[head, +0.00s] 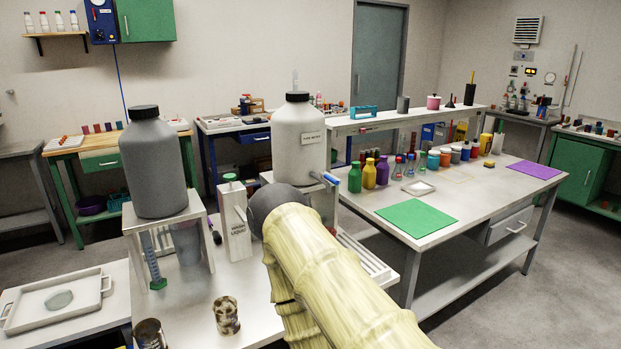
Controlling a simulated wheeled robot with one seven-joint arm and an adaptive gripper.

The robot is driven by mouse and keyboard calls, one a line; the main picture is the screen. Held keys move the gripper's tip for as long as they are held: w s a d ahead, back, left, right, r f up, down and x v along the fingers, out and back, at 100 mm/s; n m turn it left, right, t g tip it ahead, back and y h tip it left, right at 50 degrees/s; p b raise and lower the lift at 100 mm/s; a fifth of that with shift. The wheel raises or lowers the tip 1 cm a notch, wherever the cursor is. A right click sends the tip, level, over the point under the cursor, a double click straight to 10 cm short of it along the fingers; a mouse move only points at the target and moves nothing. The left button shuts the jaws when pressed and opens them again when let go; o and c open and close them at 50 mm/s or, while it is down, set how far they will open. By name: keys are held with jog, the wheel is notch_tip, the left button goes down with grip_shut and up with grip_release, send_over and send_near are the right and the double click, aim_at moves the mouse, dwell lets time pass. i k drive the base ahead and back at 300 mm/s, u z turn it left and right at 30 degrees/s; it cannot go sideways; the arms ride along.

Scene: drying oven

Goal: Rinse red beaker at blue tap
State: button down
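My arm in its pale yellow sleeve reaches from the bottom right toward the white container and ends at a dark rounded joint. My gripper's fingers do not show; they may be hidden behind the arm. A small blue tap (332,178) shows at the right side of the white container (299,137), just above the sleeve. I cannot make out a red beaker; it may be hidden behind my arm or out of frame.
A grey container (153,165) stands on a raised stand at left. The right-hand table holds a green mat (417,217), bottles and flasks.

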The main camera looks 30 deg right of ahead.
aim_at(328, 178)
jog(key=u, duration=1.8)
jog(key=i, duration=1.1)
jog(key=z, duration=3.05)
jog(key=i, duration=1)
